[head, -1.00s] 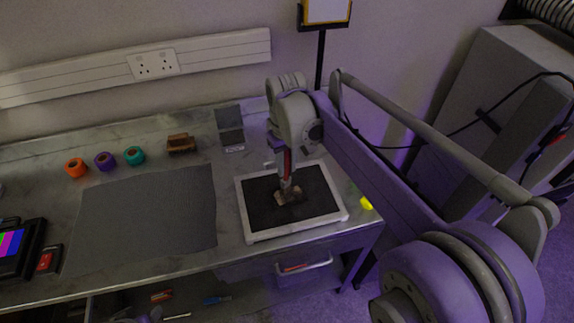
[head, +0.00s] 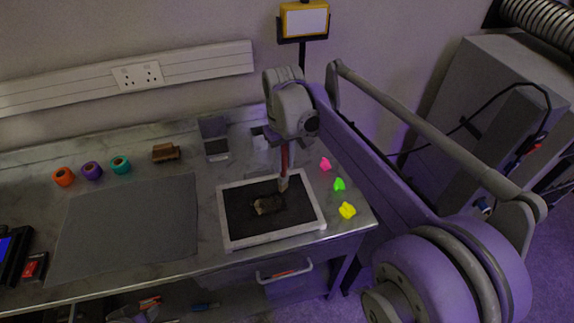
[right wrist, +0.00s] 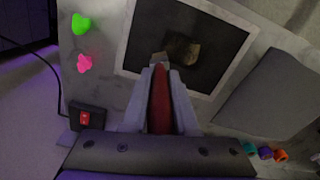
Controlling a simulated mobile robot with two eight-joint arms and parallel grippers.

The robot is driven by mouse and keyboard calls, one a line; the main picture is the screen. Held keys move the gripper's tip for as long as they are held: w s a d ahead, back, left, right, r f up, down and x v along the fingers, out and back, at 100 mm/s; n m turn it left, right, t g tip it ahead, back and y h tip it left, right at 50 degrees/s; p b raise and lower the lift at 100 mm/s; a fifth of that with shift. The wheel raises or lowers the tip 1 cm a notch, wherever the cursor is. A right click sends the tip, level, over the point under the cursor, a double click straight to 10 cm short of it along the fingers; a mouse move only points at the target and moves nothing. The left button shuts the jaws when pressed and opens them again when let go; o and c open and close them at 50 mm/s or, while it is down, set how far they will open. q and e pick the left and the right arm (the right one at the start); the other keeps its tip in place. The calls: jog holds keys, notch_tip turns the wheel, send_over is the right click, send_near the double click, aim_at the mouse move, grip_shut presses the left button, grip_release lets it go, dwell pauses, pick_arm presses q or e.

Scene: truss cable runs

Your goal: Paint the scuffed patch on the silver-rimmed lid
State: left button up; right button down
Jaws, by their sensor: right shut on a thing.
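The silver-rimmed lid (head: 322,218) lies flat on the workbench, a dark panel in a pale frame. A brownish, uneven scuffed patch (head: 267,205) sits near its middle. The patch also shows in the right wrist view (right wrist: 183,50). My right gripper (head: 286,148) is over the back part of the lid, shut on a red-handled brush (head: 285,160). The brush points down, its pale tip just behind and right of the patch. In the right wrist view the brush (right wrist: 160,100) stands between the fingers, its tip beside the patch. My left gripper is not in view.
A grey mat (head: 125,228) lies left of the lid. Tape rolls (head: 92,170) and a brown block (head: 165,152) stand behind it. A red-switched box (right wrist: 86,118) shows in the right wrist view.

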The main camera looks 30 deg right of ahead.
aim_at(285, 176)
jog(key=shift+d+r+p, duration=0.2)
jog(key=shift+r+p, duration=0.15)
jog(key=shift+r, duration=0.65)
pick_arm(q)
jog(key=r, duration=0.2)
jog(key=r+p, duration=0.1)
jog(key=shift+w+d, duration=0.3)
pick_arm(e)
notch_tip(285, 176, up, 2)
jog(key=shift+r, duration=0.1)
